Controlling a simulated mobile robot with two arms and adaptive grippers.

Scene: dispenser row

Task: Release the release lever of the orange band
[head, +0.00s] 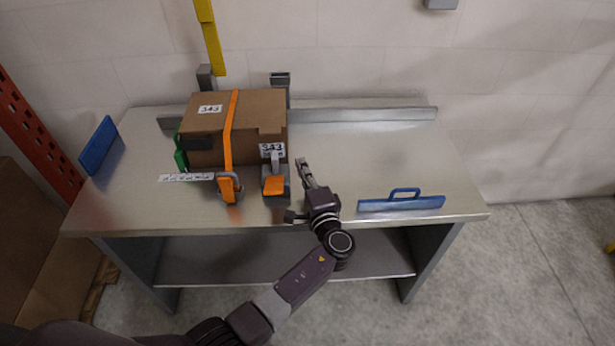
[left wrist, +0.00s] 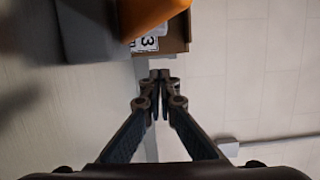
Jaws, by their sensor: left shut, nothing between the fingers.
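A brown cardboard box (head: 262,115) stands on the steel workbench, marked with 343 labels. An orange band (head: 231,130) runs over its top and down its front to a grey buckle with an orange lever (head: 228,188). A second grey fixture with an orange lever (head: 275,185) stands just right of it. My left gripper (head: 301,164) is shut and empty, just right of the second fixture and apart from it. In the left wrist view its fingertips (left wrist: 160,76) meet; an orange part (left wrist: 150,14) and a box corner (left wrist: 175,35) show above them. My right gripper is not in view.
A blue handled plate (head: 402,204) lies at the bench's front right. A blue panel (head: 98,146) stands at the left edge. A green part (head: 180,152) and a marked white strip (head: 187,177) are by the box. The workbench (head: 375,150) is clear at the back right.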

